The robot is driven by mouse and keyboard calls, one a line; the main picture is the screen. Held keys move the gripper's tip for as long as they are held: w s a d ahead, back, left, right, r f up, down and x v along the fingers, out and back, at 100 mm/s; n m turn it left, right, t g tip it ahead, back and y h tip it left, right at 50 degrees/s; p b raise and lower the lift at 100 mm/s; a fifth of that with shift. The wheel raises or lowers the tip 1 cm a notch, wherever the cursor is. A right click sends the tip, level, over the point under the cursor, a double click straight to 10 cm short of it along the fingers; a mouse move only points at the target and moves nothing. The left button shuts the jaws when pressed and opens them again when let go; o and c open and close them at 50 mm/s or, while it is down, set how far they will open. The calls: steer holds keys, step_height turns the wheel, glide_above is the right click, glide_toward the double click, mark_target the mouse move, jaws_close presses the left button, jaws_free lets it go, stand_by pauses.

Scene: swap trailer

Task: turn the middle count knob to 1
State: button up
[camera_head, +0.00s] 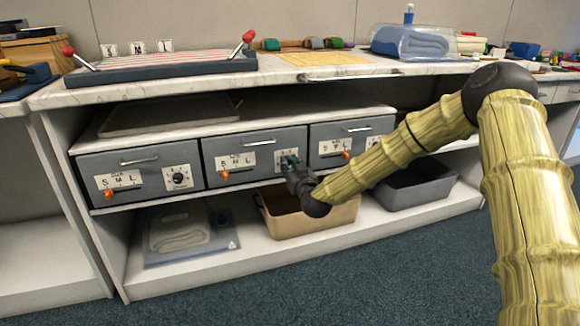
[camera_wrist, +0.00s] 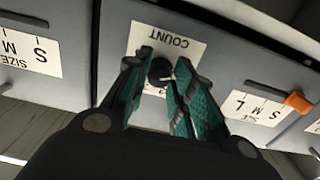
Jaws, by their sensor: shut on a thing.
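The middle drawer (camera_head: 241,158) is grey, with a handle, a size slider and a count plate on its front. My gripper (camera_head: 290,161) is at the count plate on the right side of this drawer. In the wrist view the black count knob (camera_wrist: 160,71) sits between the teal fingers of my gripper (camera_wrist: 162,82), under the word COUNT on the white plate (camera_wrist: 176,40), which appears upside down. The fingers are closed on the knob. The knob has a pale pointer mark. The numbers around it are mostly hidden by the fingers, so its setting cannot be read.
The left drawer (camera_head: 137,173) and right drawer (camera_head: 347,141) flank the middle one, each with an orange slider. A tan bin (camera_head: 325,219) and a dark bin (camera_head: 428,194) stand on the lower shelf. The counter (camera_head: 190,86) overhangs above the drawers.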

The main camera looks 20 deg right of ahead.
steer(key=shift+p, duration=0.3)
steer(key=m+p, duration=0.2)
steer(key=m, duration=0.1)
steer(key=shift+r+m, duration=0.1)
steer(key=shift+m, duration=0.3)
steer(key=shift+m+p, duration=1.25)
steer(key=shift+m, duration=1.25)
steer(key=o, duration=1)
steer(key=shift+o, duration=0.2)
steer(key=shift+s, duration=0.1)
